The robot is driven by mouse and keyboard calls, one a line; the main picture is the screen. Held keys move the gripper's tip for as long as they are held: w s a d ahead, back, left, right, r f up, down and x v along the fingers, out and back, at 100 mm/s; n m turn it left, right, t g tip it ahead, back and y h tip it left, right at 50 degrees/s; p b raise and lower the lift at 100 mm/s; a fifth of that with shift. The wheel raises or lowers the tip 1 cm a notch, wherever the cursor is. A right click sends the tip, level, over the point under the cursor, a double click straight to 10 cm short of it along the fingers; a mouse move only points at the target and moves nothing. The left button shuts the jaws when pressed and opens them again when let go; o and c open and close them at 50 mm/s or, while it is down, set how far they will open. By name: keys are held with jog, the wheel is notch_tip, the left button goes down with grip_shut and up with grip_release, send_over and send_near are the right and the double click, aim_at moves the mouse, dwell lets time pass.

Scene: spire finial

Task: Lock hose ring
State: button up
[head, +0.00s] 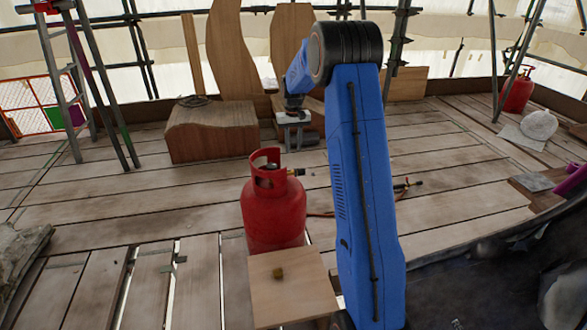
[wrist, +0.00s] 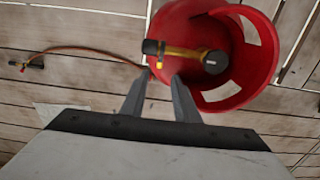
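A red gas cylinder (head: 273,212) stands upright on the plank floor; its collar and top fill the upper right of the wrist view (wrist: 258,75). A brass valve fitting (wrist: 185,52) with a dark round knob (wrist: 215,62) lies inside the collar. A dark ring-like piece (wrist: 153,47) is at the fitting's left end, beside the collar opening. An orange hose (wrist: 95,51) runs left from near there. My gripper (wrist: 161,76) is open and empty, its fingertips just short of the dark piece in the picture. In the head view my gripper (head: 293,140) is above and behind the cylinder.
A wooden board (head: 295,295) with a small brown lump stands in front of the cylinder. A torch (head: 405,187) lies at the hose's far end. A carved wooden block (head: 210,135) is behind left. A second red cylinder (head: 518,92) stands far right. Floor at left is mostly clear.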

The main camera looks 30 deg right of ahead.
notch_tip(320, 180, down, 11)
jog(key=shift+f, duration=0.1)
dwell(0.3)
grip_shut()
